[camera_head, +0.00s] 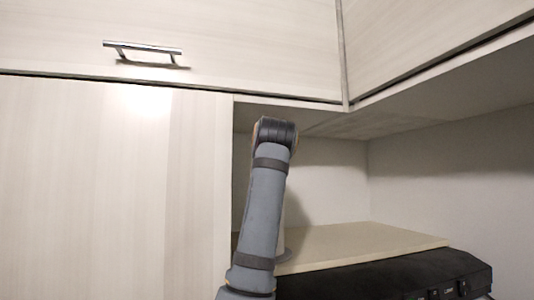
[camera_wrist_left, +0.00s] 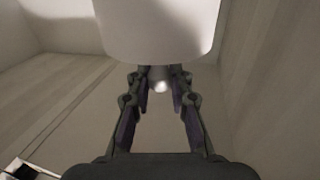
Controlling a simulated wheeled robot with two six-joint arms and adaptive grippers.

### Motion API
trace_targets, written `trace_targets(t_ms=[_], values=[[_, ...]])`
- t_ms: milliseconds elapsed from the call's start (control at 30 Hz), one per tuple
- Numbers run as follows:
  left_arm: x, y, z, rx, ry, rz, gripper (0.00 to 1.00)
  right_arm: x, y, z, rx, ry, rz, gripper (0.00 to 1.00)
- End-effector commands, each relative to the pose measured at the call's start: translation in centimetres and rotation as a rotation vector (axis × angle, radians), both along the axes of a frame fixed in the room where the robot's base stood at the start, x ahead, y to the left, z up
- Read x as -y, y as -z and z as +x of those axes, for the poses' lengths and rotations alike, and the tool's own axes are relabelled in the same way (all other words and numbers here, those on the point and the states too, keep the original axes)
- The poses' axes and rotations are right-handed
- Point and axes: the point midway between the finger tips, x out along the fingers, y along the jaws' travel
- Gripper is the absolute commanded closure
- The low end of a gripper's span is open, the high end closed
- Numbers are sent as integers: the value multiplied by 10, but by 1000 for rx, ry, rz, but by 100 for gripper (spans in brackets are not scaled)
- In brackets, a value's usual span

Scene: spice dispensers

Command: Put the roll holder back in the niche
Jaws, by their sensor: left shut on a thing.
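The roll holder carries a white paper roll (camera_wrist_left: 158,28), which fills the top middle of the left wrist view. My left gripper (camera_wrist_left: 159,76) is shut on the roll holder just beside the end of the roll; a small shiny part shows between the fingers. In the head view my left arm rises in front of the niche and hides the gripper and most of the holder. A greyish round edge, likely the holder's base (camera_head: 285,256), shows just right of the arm over the niche's shelf (camera_head: 350,240). Whether it touches the shelf is unclear. My right gripper is not in view.
A tall cabinet panel (camera_head: 110,190) borders the niche on the left. An upper cabinet with a metal handle (camera_head: 143,48) hangs above it. A black appliance (camera_head: 400,275) sits below the shelf front. The shelf right of the arm is clear.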

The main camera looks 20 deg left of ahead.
Motion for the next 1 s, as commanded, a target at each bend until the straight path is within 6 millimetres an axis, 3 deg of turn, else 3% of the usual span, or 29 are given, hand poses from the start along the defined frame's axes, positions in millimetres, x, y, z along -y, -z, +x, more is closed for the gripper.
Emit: trace_targets(t_ms=[100, 133, 267, 567, 667, 1000], values=[[0, 1, -1, 3, 0, 0, 100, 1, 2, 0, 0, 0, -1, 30], [0, 2, 0, 0, 0, 0, 76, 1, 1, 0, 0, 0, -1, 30], [0, 1, 0, 0, 0, 0, 58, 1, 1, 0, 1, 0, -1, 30], [0, 0, 0, 0, 0, 0, 57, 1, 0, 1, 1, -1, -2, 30], [4, 3, -7, 2, 2, 0, 57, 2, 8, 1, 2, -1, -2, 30], [31, 5, -81, 4, 2, 0, 57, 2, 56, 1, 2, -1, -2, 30]])
